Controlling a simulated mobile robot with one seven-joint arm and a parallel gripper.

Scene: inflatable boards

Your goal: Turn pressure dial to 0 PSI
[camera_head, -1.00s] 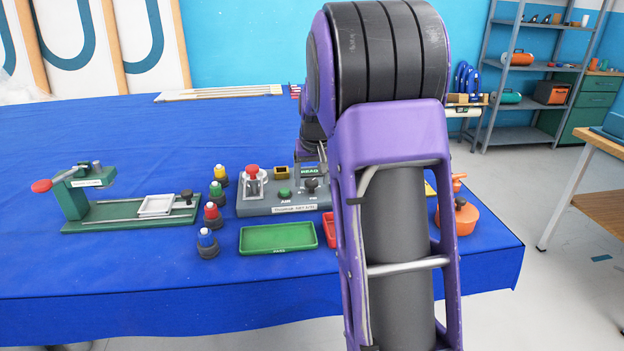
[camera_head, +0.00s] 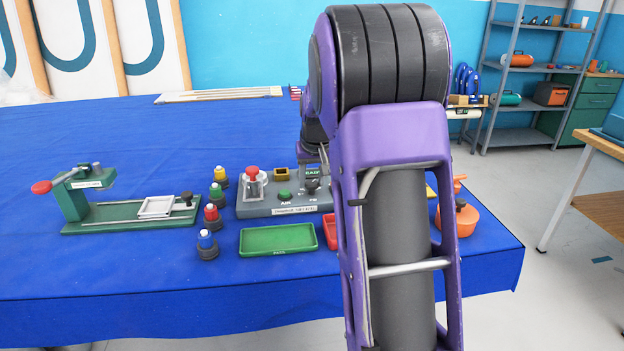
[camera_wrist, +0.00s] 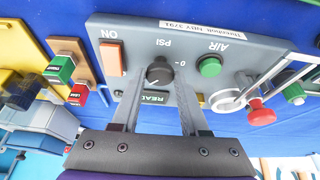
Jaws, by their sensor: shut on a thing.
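The pressure dial (camera_wrist: 159,73) is a dark round knob on the grey control panel (camera_wrist: 225,65), beside a "PSI" label and a "0" mark. The wrist view shows the panel upside down. My gripper (camera_wrist: 160,76) has one finger on each side of the dial and is shut on it. A small light mark shows on the knob, but its exact setting is too small to read. In the head view the dial (camera_head: 312,186) is partly visible beside my arm, which hides most of my gripper.
The panel also carries a green AIR button (camera_wrist: 209,66), an orange ON switch (camera_wrist: 111,58), a display (camera_wrist: 155,98) and a red-knobbed valve (camera_wrist: 260,111). A green tray (camera_head: 277,239) and several colored-top pegs (camera_head: 207,244) lie near it. A green jig (camera_head: 130,213) stands left.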

